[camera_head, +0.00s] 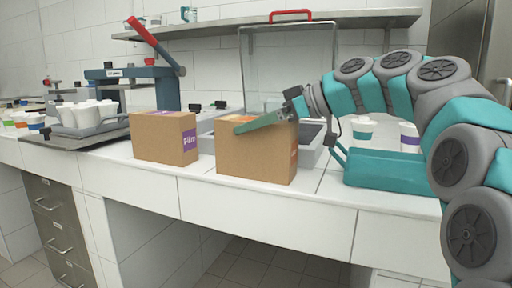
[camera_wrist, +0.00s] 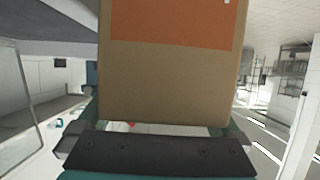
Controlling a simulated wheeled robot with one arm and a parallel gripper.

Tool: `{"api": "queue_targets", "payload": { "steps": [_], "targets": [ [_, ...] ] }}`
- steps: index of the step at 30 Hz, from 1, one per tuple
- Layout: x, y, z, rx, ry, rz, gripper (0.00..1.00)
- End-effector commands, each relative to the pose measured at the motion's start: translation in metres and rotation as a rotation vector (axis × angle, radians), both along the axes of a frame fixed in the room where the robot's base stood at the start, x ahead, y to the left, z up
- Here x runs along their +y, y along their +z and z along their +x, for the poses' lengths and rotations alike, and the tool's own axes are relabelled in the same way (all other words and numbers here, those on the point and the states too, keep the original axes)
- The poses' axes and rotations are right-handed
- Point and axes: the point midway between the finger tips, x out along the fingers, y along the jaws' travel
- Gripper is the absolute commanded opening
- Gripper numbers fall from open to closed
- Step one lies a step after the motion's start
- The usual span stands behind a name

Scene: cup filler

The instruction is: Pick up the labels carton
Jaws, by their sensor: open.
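A brown carton (camera_head: 252,157) stands on the white counter in the middle of the head view. It has an orange patch on its right side; I take it for the labels carton, though no text on it is readable. In the wrist view the carton (camera_wrist: 165,85) fills the middle, with its orange panel at the top. My gripper (camera_head: 252,121) is at the carton's upper part. One teal finger lies across the near face by the top edge; the other is hidden behind the carton in the head view. The jaws are open, with the carton between them.
A second carton (camera_head: 165,138) with a purple "Film" label stands just to the left, a small gap away. A grey bin (camera_head: 312,148) is behind. A lever press (camera_head: 140,85) and a tray of white cups (camera_head: 88,115) are further left. Cups (camera_head: 362,128) stand at right.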

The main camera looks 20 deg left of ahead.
Motion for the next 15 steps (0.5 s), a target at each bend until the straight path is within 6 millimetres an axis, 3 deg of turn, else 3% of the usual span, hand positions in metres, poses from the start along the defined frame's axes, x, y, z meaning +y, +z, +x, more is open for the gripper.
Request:
{"api": "queue_targets", "payload": {
  "steps": [6, 15],
  "targets": [
    [0.0009, -0.0002, 0.0001, -0.001, -0.001, 0.001, 0.99],
    [0.0009, 0.0001, 0.0001, -0.001, -0.001, 0.001, 0.65]
  ]
}}
